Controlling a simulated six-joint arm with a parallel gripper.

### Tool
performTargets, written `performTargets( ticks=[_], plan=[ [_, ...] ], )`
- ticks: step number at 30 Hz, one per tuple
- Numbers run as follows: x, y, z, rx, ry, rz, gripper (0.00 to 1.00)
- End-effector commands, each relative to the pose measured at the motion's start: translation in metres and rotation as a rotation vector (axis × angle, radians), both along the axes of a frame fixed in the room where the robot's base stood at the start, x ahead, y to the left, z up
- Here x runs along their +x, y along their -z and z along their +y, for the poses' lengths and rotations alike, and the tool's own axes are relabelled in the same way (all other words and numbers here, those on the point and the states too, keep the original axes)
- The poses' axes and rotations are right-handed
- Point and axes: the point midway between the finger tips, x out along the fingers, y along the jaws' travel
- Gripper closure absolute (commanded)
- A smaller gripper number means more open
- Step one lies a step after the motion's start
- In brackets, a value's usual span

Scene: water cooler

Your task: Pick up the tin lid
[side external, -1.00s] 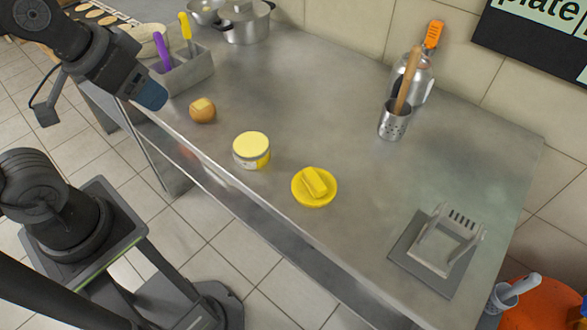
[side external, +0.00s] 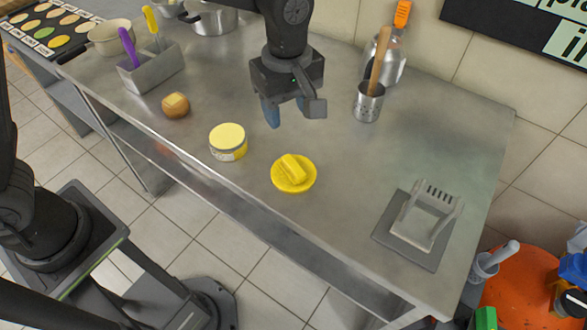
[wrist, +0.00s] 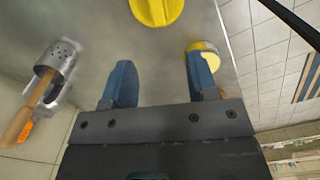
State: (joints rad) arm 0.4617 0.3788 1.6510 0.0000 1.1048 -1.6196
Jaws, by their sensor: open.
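The tin lid (side external: 293,174) is a yellow disc with a raised yellow bar across its top, lying flat on the steel table. Its edge also shows at the top of the wrist view (wrist: 157,10). A short tin (side external: 228,142) with a pale yellow top stands to its left; in the wrist view the tin (wrist: 207,47) is partly hidden behind the right finger. My gripper (wrist: 160,64) is open and empty, its blue fingers pointing down. In the side view my gripper (side external: 286,112) hangs above the table, behind the lid and apart from it.
A grey stand (side external: 428,217) is at front right. A round brown item (side external: 175,106) and grey utensil box (side external: 150,74) are left. The table around the lid is clear.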

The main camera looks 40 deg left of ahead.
Motion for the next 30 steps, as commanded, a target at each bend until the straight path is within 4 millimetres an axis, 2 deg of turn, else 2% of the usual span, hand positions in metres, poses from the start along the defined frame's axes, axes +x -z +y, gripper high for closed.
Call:
performTargets(
  ticks=[5, 12, 15, 23, 30],
  plan=[
    [0.001, 0.02, -0.005, 0.006, -0.022, 0.012, 0.47],
    [0.0, 0.066, -0.004, 0.006, -0.021, 0.012, 0.47],
    [0.001, 0.08, -0.004, 0.005, -0.021, 0.01, 0.47],
    [0.001, 0.099, -0.005, 0.005, -0.02, 0.009, 0.47],
    [0.003, 0.133, -0.008, 0.004, -0.02, 0.009, 0.47]
  ],
)
